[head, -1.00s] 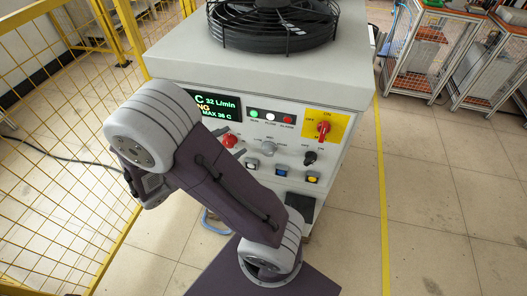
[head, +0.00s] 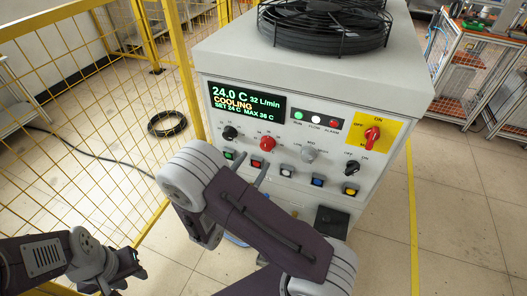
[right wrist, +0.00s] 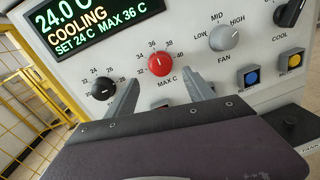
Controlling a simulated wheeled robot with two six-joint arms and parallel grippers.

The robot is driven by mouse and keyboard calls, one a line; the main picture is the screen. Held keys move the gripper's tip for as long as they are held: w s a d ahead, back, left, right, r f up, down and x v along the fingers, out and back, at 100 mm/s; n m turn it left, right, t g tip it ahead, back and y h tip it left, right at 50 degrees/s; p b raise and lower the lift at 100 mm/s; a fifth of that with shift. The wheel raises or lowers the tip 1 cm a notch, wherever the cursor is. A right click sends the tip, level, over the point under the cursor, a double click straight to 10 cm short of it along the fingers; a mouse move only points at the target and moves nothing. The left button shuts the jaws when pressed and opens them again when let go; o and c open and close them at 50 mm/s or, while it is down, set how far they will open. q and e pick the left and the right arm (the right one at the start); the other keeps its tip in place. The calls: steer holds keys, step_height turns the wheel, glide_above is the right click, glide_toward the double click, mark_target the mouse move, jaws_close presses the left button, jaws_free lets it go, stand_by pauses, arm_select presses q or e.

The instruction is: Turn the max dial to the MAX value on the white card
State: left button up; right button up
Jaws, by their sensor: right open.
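In the right wrist view the red dial (right wrist: 159,63) sits among marks from 32 to 40, and the display (right wrist: 95,25) reads MAX 36 C. My right gripper (right wrist: 163,82) is open and empty. Its two fingers point at the panel, one on each side below the red dial, apart from it. In the head view the right gripper's fingers (head: 251,168) show below the dial, partly behind my arm. My left gripper (head: 125,268) is at the lower left, away from the panel. I see no white card.
A black dial (head: 230,132) is left of the red one and a grey fan dial (head: 309,152) is right. Coloured buttons (head: 287,170) sit below. A yellow mesh fence (head: 85,110) stands on the left. Open floor lies to the right.

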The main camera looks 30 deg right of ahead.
mark_target(265, 148)
steer(key=x, duration=0.6)
steer(key=shift+w+d, duration=0.2)
steer(key=shift+d, duration=0.15)
steer(key=shift+c, duration=0.3)
jaws_close()
